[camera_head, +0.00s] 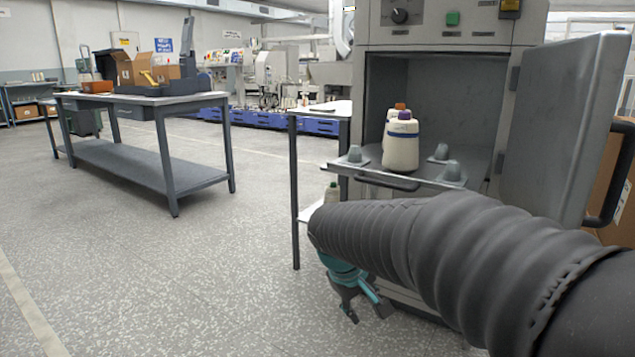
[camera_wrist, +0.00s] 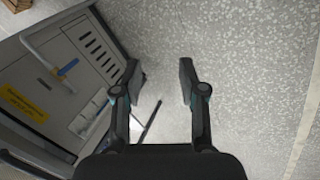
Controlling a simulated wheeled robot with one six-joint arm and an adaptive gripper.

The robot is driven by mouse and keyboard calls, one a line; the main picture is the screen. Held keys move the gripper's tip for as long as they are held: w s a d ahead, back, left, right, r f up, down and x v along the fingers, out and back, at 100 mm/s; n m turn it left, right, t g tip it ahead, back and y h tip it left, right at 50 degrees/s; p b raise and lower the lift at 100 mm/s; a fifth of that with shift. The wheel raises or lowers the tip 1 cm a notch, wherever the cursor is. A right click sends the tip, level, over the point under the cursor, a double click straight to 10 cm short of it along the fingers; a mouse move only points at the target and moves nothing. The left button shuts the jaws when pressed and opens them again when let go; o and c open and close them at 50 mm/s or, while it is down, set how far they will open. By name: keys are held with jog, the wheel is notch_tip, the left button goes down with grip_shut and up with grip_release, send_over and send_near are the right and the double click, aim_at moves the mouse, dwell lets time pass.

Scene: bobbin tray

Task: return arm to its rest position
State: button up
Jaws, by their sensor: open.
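My gripper (camera_head: 361,303) hangs at the end of my dark sleeved arm, low in front of the grey cabinet in the head view. In the wrist view, my gripper (camera_wrist: 160,82) is open, with its two fingers apart and only speckled floor between them. It holds nothing. Part of the gripper is hidden behind my arm's sleeve in the head view.
The open cabinet (camera_head: 440,100) has a pulled-out tray (camera_head: 400,179) with pegs and cream bobbins (camera_head: 401,146). Its door (camera_head: 568,128) stands open at right. A small table (camera_head: 320,108) adjoins at left. A workbench (camera_head: 145,99) stands farther left. Floor between is clear.

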jog(key=s+d+r+m+t+y+p, duration=0.1)
jog(key=s+d+r+m+p, duration=0.1)
jog(key=s, duration=0.8)
jog(key=s+d+r+m+t+y+p, duration=0.1)
jog(key=s+d+r+m+y+p, duration=0.1)
jog(key=s, duration=0.9)
jog(key=d+r+m+p, duration=0.1)
jog(key=d+r+m, duration=0.1)
jog(key=d+r, duration=0.1)
jog(key=shift+s+r, duration=0.2)
jog(key=shift+s, duration=0.05)
